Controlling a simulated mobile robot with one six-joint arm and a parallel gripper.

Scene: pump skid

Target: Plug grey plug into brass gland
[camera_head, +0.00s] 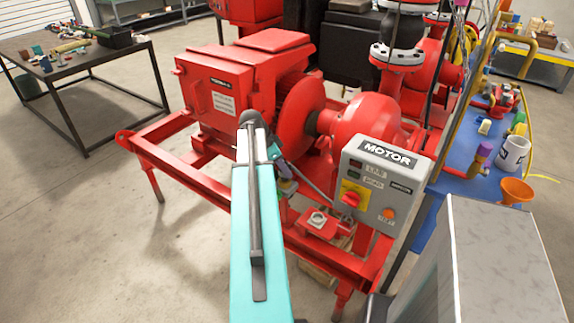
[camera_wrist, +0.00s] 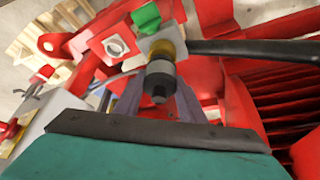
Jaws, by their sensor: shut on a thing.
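The grey plug (camera_wrist: 160,80) is between the fingers of my gripper (camera_wrist: 158,100) in the wrist view, with its dark round end facing the camera. My gripper is shut on it. The brass gland (camera_wrist: 164,48) shows as a yellow ring directly beyond the plug, in front of a pale square plate (camera_wrist: 150,43). The plug overlaps the gland in this view; I cannot tell how deep it sits or whether they only touch. In the head view my gripper (camera_head: 286,187) is partly hidden behind my teal arm, and the plug and gland cannot be made out.
A green block (camera_wrist: 146,17) sits beside the gland, and a dark bar (camera_wrist: 255,48) runs right from it. A red block with a pale square top (camera_head: 317,220) is nearby. The grey MOTOR control box (camera_head: 375,185) stands close on the right; the red pump (camera_head: 360,122) is behind.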

